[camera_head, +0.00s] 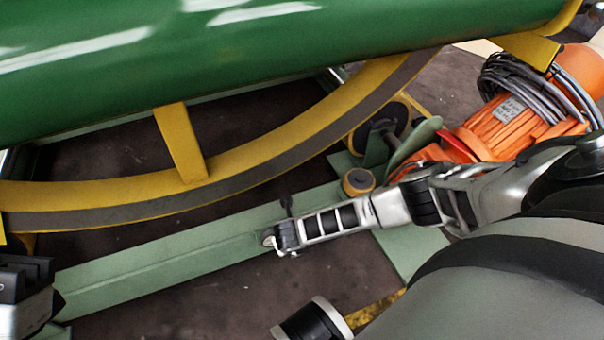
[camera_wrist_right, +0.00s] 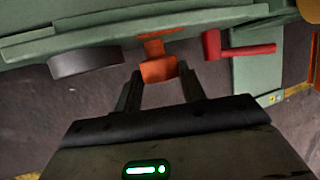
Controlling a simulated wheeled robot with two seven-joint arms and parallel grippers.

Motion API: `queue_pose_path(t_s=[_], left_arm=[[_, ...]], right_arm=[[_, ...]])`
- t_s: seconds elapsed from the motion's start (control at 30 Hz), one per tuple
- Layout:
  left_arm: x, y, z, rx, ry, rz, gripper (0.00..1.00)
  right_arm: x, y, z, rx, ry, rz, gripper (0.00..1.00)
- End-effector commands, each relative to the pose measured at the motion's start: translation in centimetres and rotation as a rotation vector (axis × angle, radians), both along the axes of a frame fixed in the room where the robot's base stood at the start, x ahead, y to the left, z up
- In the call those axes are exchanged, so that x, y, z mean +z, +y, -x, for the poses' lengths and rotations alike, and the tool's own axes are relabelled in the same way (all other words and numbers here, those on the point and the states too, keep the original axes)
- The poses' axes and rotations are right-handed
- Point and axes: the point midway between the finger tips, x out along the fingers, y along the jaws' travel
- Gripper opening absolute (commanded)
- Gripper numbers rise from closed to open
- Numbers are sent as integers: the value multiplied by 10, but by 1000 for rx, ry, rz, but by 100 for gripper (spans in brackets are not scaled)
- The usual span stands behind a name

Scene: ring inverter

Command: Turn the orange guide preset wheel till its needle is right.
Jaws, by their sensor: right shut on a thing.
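The orange guide preset wheel (camera_wrist_right: 158,70) shows in the right wrist view as a small orange block on an orange stem by the edge of a green beam. My right gripper (camera_wrist_right: 161,84) is shut on it, one dark finger on each side. In the head view my right gripper (camera_head: 277,241) is at the green beam (camera_head: 170,245), and the orange wheel cannot be made out there. No needle or scale can be made out in either view. A black and silver part, seemingly of my left arm (camera_head: 25,290), shows at the lower left; its jaws cannot be made out.
In the right wrist view, a dark grey disc (camera_wrist_right: 87,63) is left of the wheel and a red handle (camera_wrist_right: 240,50) is right of it. A green drum (camera_head: 250,50) and yellow ring (camera_head: 180,140) stand beyond the beam. An orange motor (camera_head: 505,125) with cables is at upper right.

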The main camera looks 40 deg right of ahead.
Motion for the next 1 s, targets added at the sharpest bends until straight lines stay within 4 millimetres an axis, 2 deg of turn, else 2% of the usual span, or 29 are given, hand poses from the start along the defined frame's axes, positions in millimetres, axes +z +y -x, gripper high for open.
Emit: queue_pose_path(t_s=[0.5, 1.0], left_arm=[[0, 0, 0, 1, 1, 0, 0], [0, 0, 0, 1, 2, 0, 0]], right_arm=[[-3, 8, -1, 0, 86, 363, 18], [-5, 8, -1, -1, 119, 486, 18]])
